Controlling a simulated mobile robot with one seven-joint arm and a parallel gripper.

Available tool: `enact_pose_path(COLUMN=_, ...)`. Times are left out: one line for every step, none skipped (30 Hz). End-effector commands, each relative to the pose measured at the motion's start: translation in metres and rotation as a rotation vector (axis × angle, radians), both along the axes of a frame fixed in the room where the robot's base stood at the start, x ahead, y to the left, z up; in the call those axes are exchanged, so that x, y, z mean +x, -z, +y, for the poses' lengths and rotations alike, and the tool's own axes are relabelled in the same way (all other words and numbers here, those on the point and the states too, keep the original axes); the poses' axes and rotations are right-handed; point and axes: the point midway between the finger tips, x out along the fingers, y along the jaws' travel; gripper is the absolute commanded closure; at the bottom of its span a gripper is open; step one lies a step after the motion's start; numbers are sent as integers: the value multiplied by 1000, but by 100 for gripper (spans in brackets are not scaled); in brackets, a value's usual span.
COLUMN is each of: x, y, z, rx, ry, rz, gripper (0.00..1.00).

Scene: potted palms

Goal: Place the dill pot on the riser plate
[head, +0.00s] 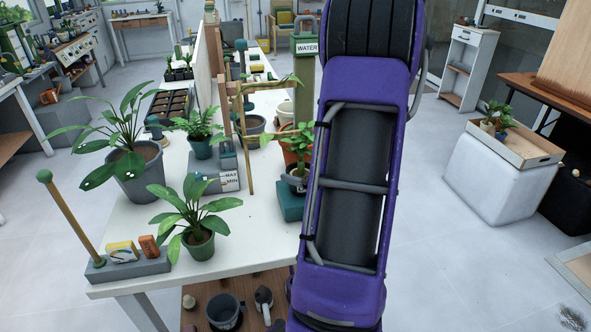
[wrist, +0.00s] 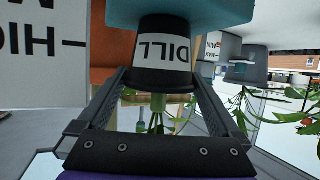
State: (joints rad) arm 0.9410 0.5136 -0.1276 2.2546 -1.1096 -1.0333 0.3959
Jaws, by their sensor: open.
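The dill pot (wrist: 165,52) is a small dark pot with a white DILL label. The wrist view is upside down; the pot stands upright on a teal block (wrist: 215,12), which may be the riser plate. My gripper (wrist: 159,78) is open, with one finger on each side of the pot; I cannot tell if they touch it. In the head view, the pot (head: 297,183) and teal block (head: 290,206) show beside my arm, which hides my gripper.
A terracotta pot (head: 297,157) stands just behind. A grey MAX/MIN block (head: 222,176), a fern pot (head: 201,148) and leafy plants crowd the white table (head: 240,235) to the left. A wooden frame (head: 248,140) stands close by.

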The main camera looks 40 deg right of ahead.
Motion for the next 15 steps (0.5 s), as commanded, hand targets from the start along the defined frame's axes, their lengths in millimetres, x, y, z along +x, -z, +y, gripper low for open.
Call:
enact_pose_path(x=-12, y=-7, z=0, rx=-1, ry=5, rz=-1, gripper=0)
enact_pose_path(x=-18, y=-10, z=1, rx=-1, ry=4, rz=-1, gripper=0)
enact_pose_path(x=-27, y=-13, z=2, rx=0, ry=5, rz=-1, gripper=0)
enact_pose_path(x=-33, y=-15, z=2, rx=-1, ry=5, rz=-1, gripper=0)
enact_pose_path(x=-38, y=-18, z=3, rx=0, ry=4, rz=-1, gripper=0)
enact_pose_path(x=-45, y=-21, z=4, rx=-1, ry=4, rz=-1, gripper=0)
enact_pose_path(x=-50, y=-22, z=5, rx=0, ry=5, rz=-1, gripper=0)
enact_pose_path(x=-55, y=-24, z=5, rx=0, ry=4, rz=0, gripper=0)
enact_pose_path(x=-60, y=-27, z=6, rx=0, ry=3, rz=-1, gripper=0)
enact_pose_path(x=-63, y=-28, z=6, rx=0, ry=3, rz=-2, gripper=0)
enact_pose_path(x=-66, y=-29, z=7, rx=0, ry=2, rz=-1, gripper=0)
enact_pose_path(x=-70, y=-30, z=7, rx=1, ry=3, rz=0, gripper=0)
enact_pose_path(x=-72, y=-30, z=7, rx=1, ry=3, rz=0, gripper=0)
enact_pose_path(x=-74, y=-31, z=8, rx=1, ry=3, rz=0, gripper=0)
enact_pose_path(x=-75, y=-31, z=8, rx=1, ry=2, rz=0, gripper=0)
